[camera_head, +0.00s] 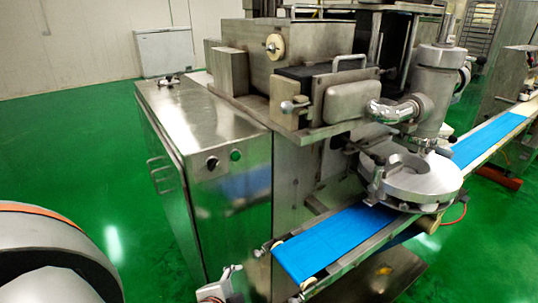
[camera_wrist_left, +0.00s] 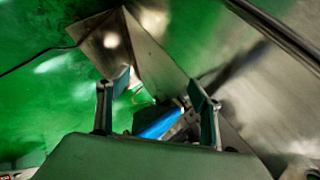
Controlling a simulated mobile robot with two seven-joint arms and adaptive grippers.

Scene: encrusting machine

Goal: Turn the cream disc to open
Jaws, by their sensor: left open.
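A cream disc (camera_head: 274,46) with a small metal hub is on the front face of the steel hopper box (camera_head: 305,38) in the head view. Nothing of mine touches it there. My left gripper (camera_wrist_left: 158,90) shows in the left wrist view, with its two fingers apart and nothing between them. Beyond the fingers are the blue belt, green floor and steel panels. The cream disc is not visible in that view. The left gripper cannot be made out in the head view. My right gripper is in neither view.
The steel cabinet (camera_head: 205,115) has a black knob (camera_head: 212,162) and a green button (camera_head: 235,155). A blue conveyor belt (camera_head: 335,238) runs under the round metal head (camera_head: 418,180). A handled metal unit (camera_head: 347,98) projects beside the hopper. Green floor lies open at left.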

